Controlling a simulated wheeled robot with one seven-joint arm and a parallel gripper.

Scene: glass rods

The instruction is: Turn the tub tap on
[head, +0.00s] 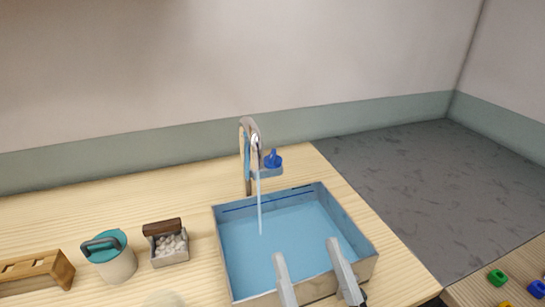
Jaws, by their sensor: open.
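The tap (250,135) stands at the back edge of the tub, with a curved metal spout. A blue handle (273,159) sits at its right side. A thin stream of water (260,205) runs from the spout down into the tub. The square metal tub (367,270) has a blue inside. My gripper (305,250) is open and empty, its two grey fingers over the front part of the tub, well apart from the tap handle.
A white bucket (117,267) with a teal lid, a small box of white pieces (170,262) and a wooden block with slots (40,272) stand left of the tub. Coloured pieces (497,277) lie at the lower right. The table behind the bucket is clear.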

